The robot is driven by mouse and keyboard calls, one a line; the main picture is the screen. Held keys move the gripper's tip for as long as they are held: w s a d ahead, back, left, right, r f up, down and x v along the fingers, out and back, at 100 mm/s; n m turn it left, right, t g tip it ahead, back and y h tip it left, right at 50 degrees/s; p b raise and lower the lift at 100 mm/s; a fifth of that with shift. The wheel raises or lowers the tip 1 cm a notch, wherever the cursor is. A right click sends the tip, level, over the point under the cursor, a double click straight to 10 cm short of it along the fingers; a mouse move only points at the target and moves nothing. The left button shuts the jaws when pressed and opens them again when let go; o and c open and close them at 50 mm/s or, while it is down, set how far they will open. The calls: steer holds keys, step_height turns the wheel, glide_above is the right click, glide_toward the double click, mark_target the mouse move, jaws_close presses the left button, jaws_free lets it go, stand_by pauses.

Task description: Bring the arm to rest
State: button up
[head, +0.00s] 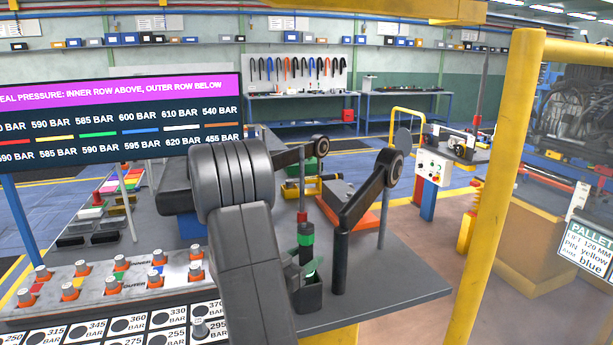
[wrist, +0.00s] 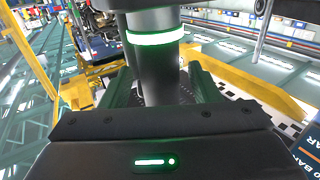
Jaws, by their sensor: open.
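My gripper (head: 302,268) is at the right end of the grey bench, low beside a dark upright cylinder (head: 305,235) with a green band and a red-topped rod above it. My grey arm hides part of the gripper. In the wrist view, the two green fingers (wrist: 160,78) are apart, one on each side of a dark cylinder with a pale glowing ring (wrist: 155,37). Whether the fingers touch the cylinder cannot be told.
A black post with a lever (head: 341,260) stands close to the right of my gripper. A panel of orange-based knobs (head: 110,278) and a pressure-label board (head: 75,328) lie left. A dark screen (head: 120,125) stands behind them. A yellow frame (head: 497,190) rises at right.

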mark_target(310, 246)
steer(key=x, duration=0.2)
steer(key=shift+w+d, duration=0.2)
steer(key=shift+d, duration=0.05)
steer(key=shift+a+r, duration=0.1)
steer(key=shift+r, duration=1.3)
steer(key=shift+f, duration=0.15)
